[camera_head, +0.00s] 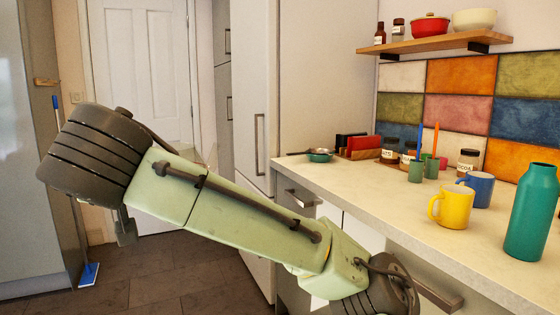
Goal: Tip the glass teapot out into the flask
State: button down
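A tall teal bottle (531,212), which looks like the flask, stands upright on the pale counter at the right edge of the head view. Its top is narrower than its body; whether it is uncapped I cannot tell. My arm crosses the picture from the left to the bottom, in front of the counter's drawers.
A yellow mug (451,206) and a blue mug (481,189) stand left of the bottle on the counter (380,188). Behind them are jars (467,161) and small green cups (432,168). A teal bowl (319,155) sits at the far end. A shelf (440,40) hangs above.

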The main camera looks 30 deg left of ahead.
aim_at(538, 190)
jog(key=i+j, duration=0.15)
jog(key=j, duration=0.25)
jog(key=i+j, duration=0.15)
jog(key=j, duration=0.2)
jog(key=i+j, duration=0.1)
jog(key=j, duration=0.3)
jog(key=i+j+z, duration=0.15)
jog(key=j+z, duration=0.3)
jog(key=z, duration=1.65)
